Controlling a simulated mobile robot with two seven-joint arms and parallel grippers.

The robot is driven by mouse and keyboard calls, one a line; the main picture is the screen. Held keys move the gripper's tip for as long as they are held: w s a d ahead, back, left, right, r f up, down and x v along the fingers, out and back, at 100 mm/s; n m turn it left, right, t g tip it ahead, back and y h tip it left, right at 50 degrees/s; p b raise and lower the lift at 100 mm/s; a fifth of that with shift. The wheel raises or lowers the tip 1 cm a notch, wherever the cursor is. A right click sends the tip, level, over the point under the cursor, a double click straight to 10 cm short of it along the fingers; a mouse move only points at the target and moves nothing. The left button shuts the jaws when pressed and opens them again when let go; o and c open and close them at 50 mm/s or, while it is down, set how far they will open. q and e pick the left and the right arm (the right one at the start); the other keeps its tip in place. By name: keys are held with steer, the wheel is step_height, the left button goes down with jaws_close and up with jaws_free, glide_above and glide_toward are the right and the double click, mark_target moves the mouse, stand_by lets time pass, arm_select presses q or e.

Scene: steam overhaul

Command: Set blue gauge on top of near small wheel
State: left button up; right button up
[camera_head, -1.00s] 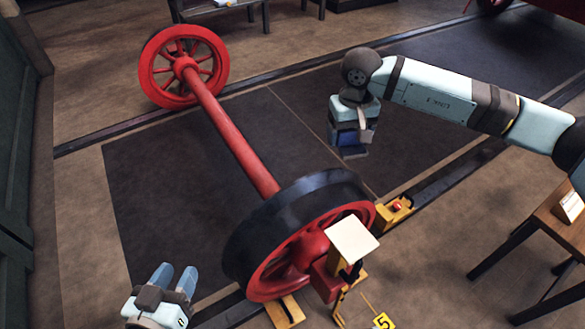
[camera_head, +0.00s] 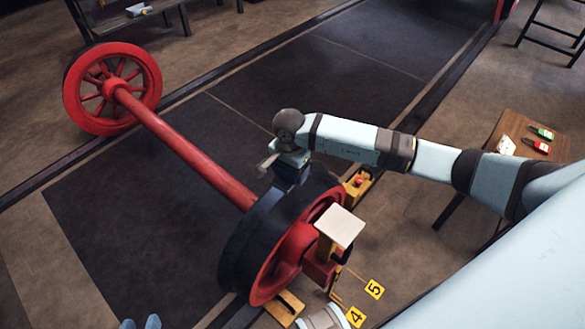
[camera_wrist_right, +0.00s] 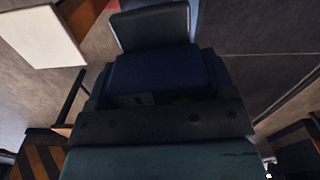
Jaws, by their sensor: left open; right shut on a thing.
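The near wheel (camera_head: 250,240) is red with a wide black tyre and stands upright on the rail. A red axle (camera_head: 190,158) joins it to a far red wheel (camera_head: 112,88). My right gripper (camera_head: 290,172) is just behind the top of the near wheel's tyre. In the right wrist view it is shut on a dark blue block (camera_wrist_right: 160,75), apparently the blue gauge. Whether the block touches the tyre I cannot tell. My left gripper (camera_head: 140,323) is open and empty at the bottom edge, mostly out of frame.
A cream plate (camera_head: 340,227) on a yellow stand is beside the near wheel. A wooden table (camera_head: 540,135) with several small items stands at right. The dark floor behind the axle is clear.

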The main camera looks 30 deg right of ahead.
steer(key=shift+s+d+f+m, duration=0.3)
steer(key=shift+s+f+m, duration=0.1)
steer(key=shift+f+m, duration=0.25)
steer(key=shift+f, duration=0.3)
step_height(320, 180, down, 6)
steer(key=b, duration=0.4)
steer(key=shift+r, duration=0.2)
steer(key=shift+f+b, duration=0.7)
steer(key=shift+f, duration=0.35)
arm_select(q)
steer(key=d+r+t, duration=0.1)
steer(key=w+d+r+t+h, duration=0.1)
steer(key=shift+w+r, duration=0.3)
steer(key=shift+r, duration=0.1)
arm_select(e)
steer(key=shift+f, duration=0.1)
arm_select(q)
steer(key=shift+r, duration=0.1)
steer(key=shift+f, duration=0.25)
arm_select(e)
steer(key=o, duration=1.1)
arm_select(q)
steer(key=shift+r, duration=0.1)
